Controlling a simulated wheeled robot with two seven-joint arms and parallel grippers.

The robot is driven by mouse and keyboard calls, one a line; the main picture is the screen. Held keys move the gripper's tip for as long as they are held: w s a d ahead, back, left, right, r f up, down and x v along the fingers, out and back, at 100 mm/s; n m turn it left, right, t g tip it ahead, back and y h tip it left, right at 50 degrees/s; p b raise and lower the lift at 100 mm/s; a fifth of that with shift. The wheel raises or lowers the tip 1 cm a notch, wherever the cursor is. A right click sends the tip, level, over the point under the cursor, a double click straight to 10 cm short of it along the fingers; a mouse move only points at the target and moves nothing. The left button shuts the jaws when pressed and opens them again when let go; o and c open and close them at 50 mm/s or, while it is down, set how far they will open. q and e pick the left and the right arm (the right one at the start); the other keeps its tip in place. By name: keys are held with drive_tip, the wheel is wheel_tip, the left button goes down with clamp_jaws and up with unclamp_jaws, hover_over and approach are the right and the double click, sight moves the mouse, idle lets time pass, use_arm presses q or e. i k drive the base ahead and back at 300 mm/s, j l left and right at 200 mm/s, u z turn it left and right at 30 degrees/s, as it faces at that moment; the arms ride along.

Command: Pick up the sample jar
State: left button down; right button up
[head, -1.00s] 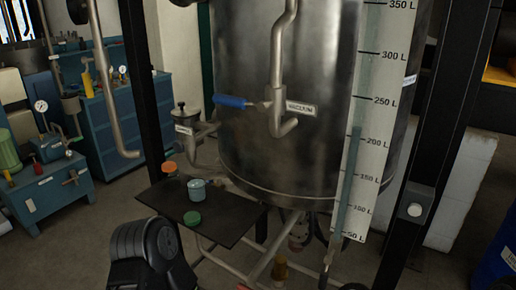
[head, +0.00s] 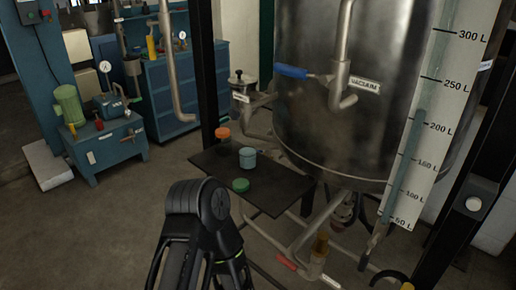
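A small pale-blue jar (head: 248,159), which looks like the sample jar, stands upright on a dark shelf (head: 275,190) in front of the steel tank. A green round lid or low cap (head: 240,185) lies on the shelf in front of it. An orange-topped container (head: 222,135) stands behind it to the left. A black jointed part of my own arm rises from the bottom edge, short of the shelf and apart from the jar. I see no gripper fingers of either hand.
The steel tank (head: 340,110) with a blue-handled vacuum valve (head: 291,72) stands behind and right of the shelf. A dark post (head: 204,75) rises behind its left side. Pipes and a red-handled valve (head: 288,263) are below. Open floor (head: 110,230) lies to the left.

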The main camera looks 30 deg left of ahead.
sight(247, 153)
drive_tip(key=i+j, duration=0.1)
drive_tip(key=j, duration=0.35)
drive_tip(key=i+j, duration=0.15)
drive_tip(key=j, duration=0.3)
drive_tip(key=z, duration=0.8)
